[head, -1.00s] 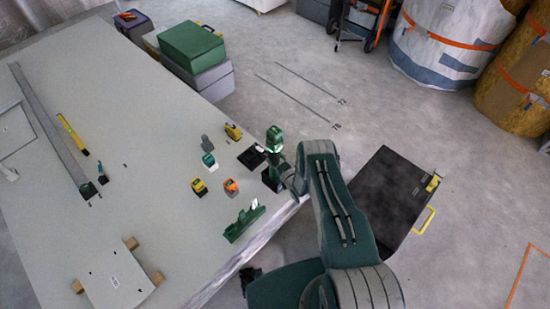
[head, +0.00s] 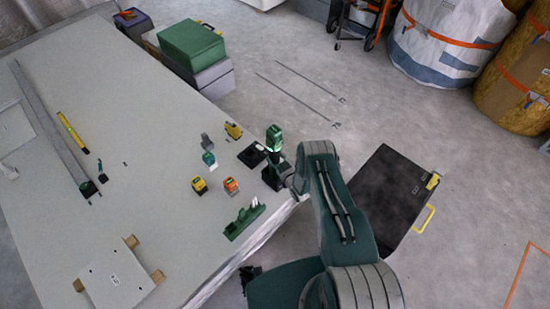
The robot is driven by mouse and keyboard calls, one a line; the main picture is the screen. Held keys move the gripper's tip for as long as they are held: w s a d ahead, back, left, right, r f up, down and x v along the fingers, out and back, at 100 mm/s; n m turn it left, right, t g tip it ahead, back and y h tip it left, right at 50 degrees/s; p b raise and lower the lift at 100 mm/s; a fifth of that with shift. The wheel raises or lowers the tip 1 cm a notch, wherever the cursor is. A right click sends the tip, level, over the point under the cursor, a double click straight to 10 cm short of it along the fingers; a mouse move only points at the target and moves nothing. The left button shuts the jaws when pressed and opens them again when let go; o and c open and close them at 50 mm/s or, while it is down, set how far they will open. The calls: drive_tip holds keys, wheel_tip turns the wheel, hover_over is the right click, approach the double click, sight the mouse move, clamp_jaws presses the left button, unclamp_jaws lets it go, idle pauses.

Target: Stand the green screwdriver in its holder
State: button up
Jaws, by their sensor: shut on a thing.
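The green screwdriver (head: 274,138) looks like a powered driver with a green upper body and dark lower part. It is roughly upright at the table's right edge. My gripper (head: 279,170) is shut on it from the right; its fingers are small, dark and hard to separate from the tool. A black block (head: 270,179) shows just below the tool, and a flat black square (head: 251,156) lies beside it to the left. I cannot tell for certain which is the holder, or whether the tool touches either one.
A green rack (head: 243,222) stands near the table's front right edge. Yellow (head: 199,185), orange (head: 231,185) and teal (head: 209,159) items sit left of my gripper. The table's middle is clear. A dark case (head: 393,203) lies on the floor at right.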

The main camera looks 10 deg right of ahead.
sight(277, 161)
drive_tip(key=o, duration=1.3)
drive_tip(key=shift+w, duration=0.1)
drive_tip(key=shift+o, duration=0.2)
drive_tip(key=shift+f, duration=0.1)
drive_tip(key=shift+v, duration=0.8)
drive_tip(key=shift+v, duration=0.85)
drive_tip(key=v, duration=0.8)
drive_tip(key=shift+s+f, duration=0.3)
drive_tip(key=shift+s, duration=0.15)
